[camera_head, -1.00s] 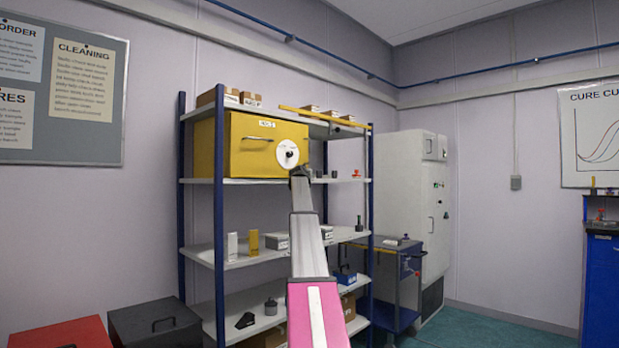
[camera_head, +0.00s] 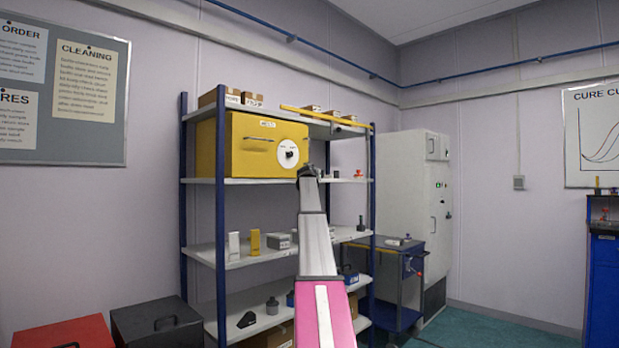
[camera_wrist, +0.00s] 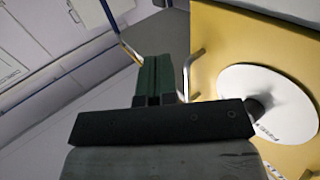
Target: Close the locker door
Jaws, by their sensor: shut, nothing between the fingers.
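The yellow locker (camera_head: 212,150) sits on an upper shelf of the rack. Its yellow door (camera_head: 250,165) has a bar handle (camera_head: 258,139) and a white disc with a dark knob (camera_head: 290,154). The door looks about flush with the body in the head view; I cannot tell if a small gap is left. My gripper (camera_head: 306,170) is in front of the locker's lower right corner. In the wrist view my gripper (camera_wrist: 160,75) is shut and empty, with the metal handle (camera_wrist: 190,75) and white disc (camera_wrist: 268,104) to its right. Contact with the door cannot be told.
The rack's blue posts (camera_head: 220,230) and white shelves (camera_head: 262,255) surround the locker. Small items stand on the shelf right of it. A yellow bar (camera_head: 325,121) runs along the top shelf. A trolley (camera_head: 385,275) and a tall white cabinet (camera_head: 415,200) stand to the right.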

